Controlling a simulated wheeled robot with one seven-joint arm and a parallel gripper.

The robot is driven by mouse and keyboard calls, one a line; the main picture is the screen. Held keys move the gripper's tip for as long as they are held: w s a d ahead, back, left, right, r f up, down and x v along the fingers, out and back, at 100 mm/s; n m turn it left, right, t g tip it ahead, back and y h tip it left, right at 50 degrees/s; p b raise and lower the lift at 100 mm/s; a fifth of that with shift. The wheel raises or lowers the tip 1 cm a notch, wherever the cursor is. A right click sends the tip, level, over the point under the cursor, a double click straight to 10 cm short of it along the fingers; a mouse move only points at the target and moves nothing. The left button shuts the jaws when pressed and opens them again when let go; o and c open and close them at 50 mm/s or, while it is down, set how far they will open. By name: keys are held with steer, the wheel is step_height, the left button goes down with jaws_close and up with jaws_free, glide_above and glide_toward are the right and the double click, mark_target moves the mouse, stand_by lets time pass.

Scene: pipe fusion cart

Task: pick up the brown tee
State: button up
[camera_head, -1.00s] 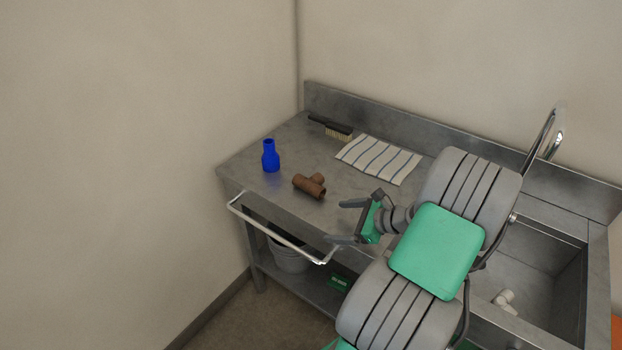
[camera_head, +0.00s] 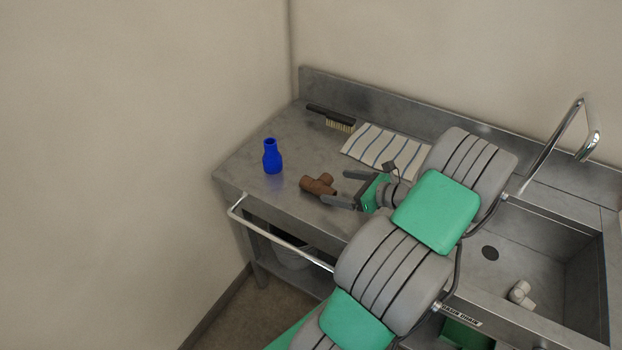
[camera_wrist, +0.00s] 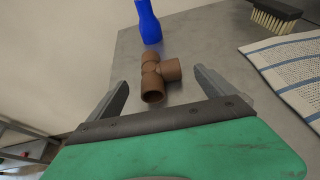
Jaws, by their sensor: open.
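The brown tee (camera_head: 318,184) lies on the grey metal bench top, in front of the blue reducer-shaped fitting. In the wrist view the brown tee (camera_wrist: 155,78) lies ahead of my gripper, roughly between the lines of its two fingers, with its side branch pointing right. My gripper (camera_head: 341,188) is open and empty, its fingers spread just to the right of the tee in the head view. In the wrist view my gripper (camera_wrist: 158,92) shows both fingers, apart from the tee. I cannot tell exactly how high the fingers are above the bench.
A blue fitting (camera_head: 272,157) stands upright left of the tee. A striped cloth (camera_head: 375,147) and a brush (camera_head: 331,118) lie toward the back. A sink (camera_head: 540,255) with a pale fitting (camera_head: 521,293) is at right. A chrome rail (camera_head: 280,240) runs along the front edge.

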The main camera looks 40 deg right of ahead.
mark_target(327, 185)
steer(key=x, duration=0.2)
steer(key=p+x, duration=0.1)
steer(key=x, duration=0.4)
steer(key=shift+w+a+f, duration=0.1)
steer(key=shift+f, duration=0.25)
steer(key=shift+c, duration=0.5)
steer(key=c, duration=1.4)
